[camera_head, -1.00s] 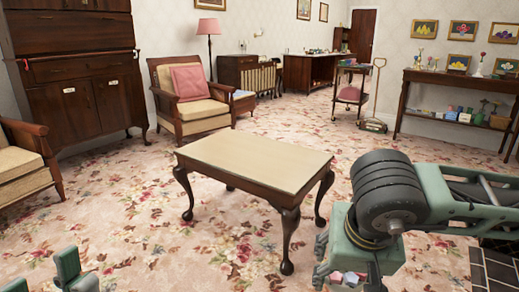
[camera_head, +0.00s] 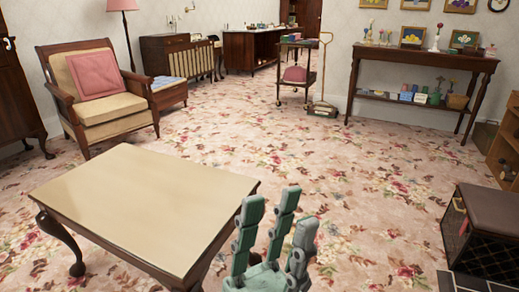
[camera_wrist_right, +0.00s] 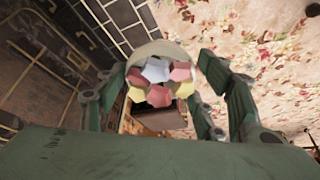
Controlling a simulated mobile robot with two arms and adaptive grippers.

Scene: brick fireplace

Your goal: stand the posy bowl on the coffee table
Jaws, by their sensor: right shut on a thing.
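The coffee table (camera_head: 150,205), with a pale top and dark curved legs, stands at the lower left of the head view. Its visible top is bare. The posy bowl (camera_wrist_right: 155,50) shows in the right wrist view as a pale round bowl with pink, white and yellow flowers. My right gripper (camera_wrist_right: 163,72) is shut on it, with fingers on either side; it is outside the head view. My left gripper (camera_head: 272,232) is at the bottom centre of the head view, just right of the table's corner. Its fingers point up, spread and empty.
An armchair (camera_head: 104,100) with a pink cushion stands behind the table. A brown-topped box with a mesh side (camera_head: 488,228) is at the right. A console table (camera_head: 425,58) and a trolley (camera_head: 296,72) stand at the back.

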